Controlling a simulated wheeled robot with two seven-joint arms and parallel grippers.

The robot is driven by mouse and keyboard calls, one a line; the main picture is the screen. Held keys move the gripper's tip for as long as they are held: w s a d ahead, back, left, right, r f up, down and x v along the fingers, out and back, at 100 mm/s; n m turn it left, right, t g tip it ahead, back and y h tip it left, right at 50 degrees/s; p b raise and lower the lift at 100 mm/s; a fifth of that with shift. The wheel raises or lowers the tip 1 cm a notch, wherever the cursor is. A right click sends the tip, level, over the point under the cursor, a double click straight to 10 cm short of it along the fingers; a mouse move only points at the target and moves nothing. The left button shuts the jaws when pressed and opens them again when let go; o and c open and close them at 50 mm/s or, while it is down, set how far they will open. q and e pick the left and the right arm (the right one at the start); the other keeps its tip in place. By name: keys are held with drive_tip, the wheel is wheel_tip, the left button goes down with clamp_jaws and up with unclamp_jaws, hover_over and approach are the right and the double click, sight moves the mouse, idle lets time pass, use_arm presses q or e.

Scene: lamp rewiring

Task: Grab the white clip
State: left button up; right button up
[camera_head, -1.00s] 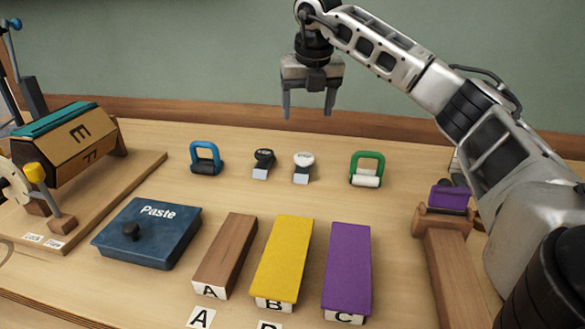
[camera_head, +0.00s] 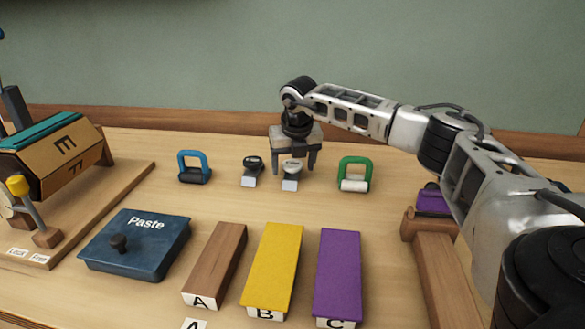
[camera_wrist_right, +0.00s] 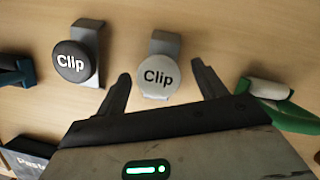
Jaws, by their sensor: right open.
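The white clip (camera_head: 291,169) stands on the table between the black clip and the green-handled tool. In the right wrist view the white clip (camera_wrist_right: 158,77) has a round white top marked "Clip" and a grey metal base. My right gripper (camera_head: 294,168) is open and lowered just behind the white clip in the head view. In the right wrist view its fingers (camera_wrist_right: 162,82) stand on both sides of the clip, with gaps to each. The black clip (camera_head: 252,170) stands to the left; it also shows in the right wrist view (camera_wrist_right: 72,62). My left gripper is not in view.
A blue-handled tool (camera_head: 194,168) stands left of the clips and a green-handled tool (camera_head: 355,174) right. In front are a blue Paste box (camera_head: 150,255) and blocks A (camera_head: 216,265), B (camera_head: 273,270) and C (camera_head: 338,275). A wooden drum device (camera_head: 60,155) stands at left.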

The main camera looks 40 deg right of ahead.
drive_tip(key=shift+x, duration=0.85)
drive_tip(key=c, duration=1.1)
drive_tip(key=shift+o, duration=0.2)
drive_tip(key=shift+r, duration=0.1)
